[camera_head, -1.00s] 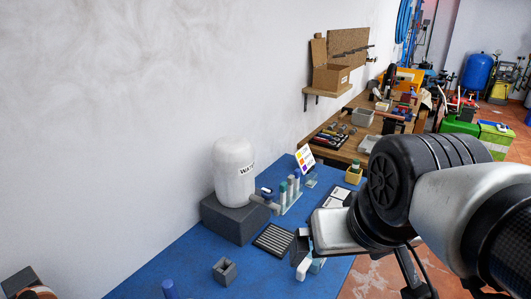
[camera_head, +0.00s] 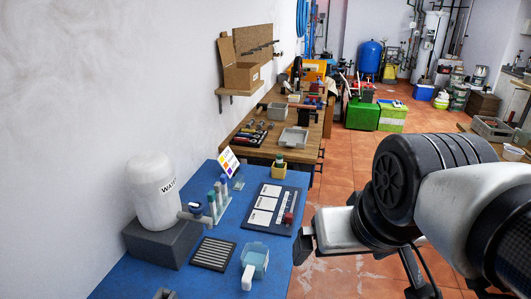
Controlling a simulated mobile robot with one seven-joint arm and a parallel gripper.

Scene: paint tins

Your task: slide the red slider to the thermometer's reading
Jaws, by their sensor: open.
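A small red block (camera_head: 289,218), perhaps the red slider, shows at the right edge of a dark board (camera_head: 262,229) with white panels on the blue bench. I cannot pick out a thermometer or any reading at this size. My gripper (camera_head: 302,246) is at the bench's right edge, near the lower right of the board and apart from the red block. Its jaws are open and hold nothing that I can see. My arm fills the lower right of the view.
The blue bench (camera_head: 120,281) holds a white water tank (camera_head: 154,196) on a grey block, a rack of tubes (camera_head: 219,200), a ridged black tray (camera_head: 213,254), a light-blue container (camera_head: 255,258) and a yellow pot (camera_head: 279,170). Open tiled floor lies to the right.

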